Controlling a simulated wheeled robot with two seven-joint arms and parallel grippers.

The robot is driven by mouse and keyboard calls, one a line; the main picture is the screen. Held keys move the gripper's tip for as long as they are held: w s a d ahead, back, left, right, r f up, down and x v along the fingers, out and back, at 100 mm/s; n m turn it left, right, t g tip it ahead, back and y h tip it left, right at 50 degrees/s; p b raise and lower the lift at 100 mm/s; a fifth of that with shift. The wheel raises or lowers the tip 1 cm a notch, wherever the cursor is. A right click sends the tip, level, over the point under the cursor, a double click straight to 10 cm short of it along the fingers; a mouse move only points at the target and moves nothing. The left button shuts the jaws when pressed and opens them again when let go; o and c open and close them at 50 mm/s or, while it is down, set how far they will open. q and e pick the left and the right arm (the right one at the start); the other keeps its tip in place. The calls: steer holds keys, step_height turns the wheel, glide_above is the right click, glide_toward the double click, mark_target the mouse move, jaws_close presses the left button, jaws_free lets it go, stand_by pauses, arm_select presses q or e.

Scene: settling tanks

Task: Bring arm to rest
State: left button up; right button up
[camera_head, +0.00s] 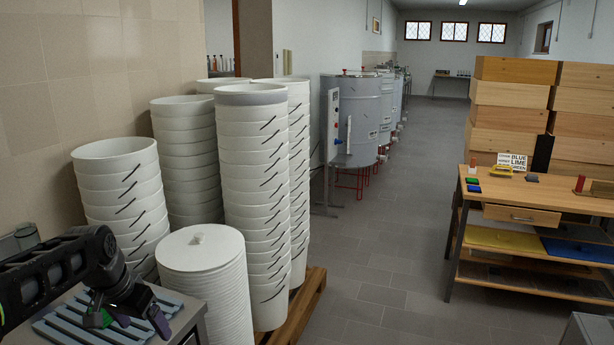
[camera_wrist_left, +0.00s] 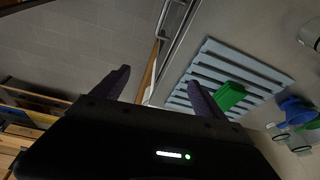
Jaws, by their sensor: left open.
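My left arm comes in at the lower left of the head view, with its gripper (camera_head: 138,319) low over the near end of a metal worktop. In the left wrist view the gripper (camera_wrist_left: 158,90) has its two dark purple fingers wide apart, with nothing between them. A pale blue-grey slatted rack (camera_head: 58,328) lies on the worktop under the arm; it also shows in the left wrist view (camera_wrist_left: 207,57). A green block (camera_wrist_left: 230,95) lies on the rack, behind the right finger and apart from the grip. My right gripper is not in view.
Tall stacks of white buckets (camera_head: 256,160) stand on a wooden pallet (camera_head: 310,290) just beyond the worktop. A wooden bench (camera_head: 540,195) stands at right. Tiled floor (camera_head: 375,260) between is clear.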

arm_select(q)
steer(key=w+d+f+n+t+h, duration=0.1)
steer(key=w+d+f, duration=0.3)
steer(key=d+f, duration=0.5)
steer(key=s+d+f+n+h, duration=0.1)
steer(key=s+d+f, duration=0.3)
steer(key=f, duration=0.5)
steer(key=s+d+f+n+h, duration=0.1)
steer(key=d+f, duration=0.4)
steer(key=f, duration=0.4)
steer(key=s+d+f+g, duration=0.1)
steer(key=s+d+f, duration=0.3)
steer(key=s, duration=0.4)
steer(key=s+d+f+g, duration=0.1)
steer(key=s+d+f, duration=0.3)
steer(key=s, duration=0.5)
steer(key=s+d+f+g+h, duration=0.1)
steer(key=s+d+f, duration=0.3)
steer(key=s, duration=0.4)
steer(key=shift+s+d+f+n+g, duration=0.2)
steer(key=shift+f+n+g, duration=0.1)
steer(key=shift+f+g, duration=0.2)
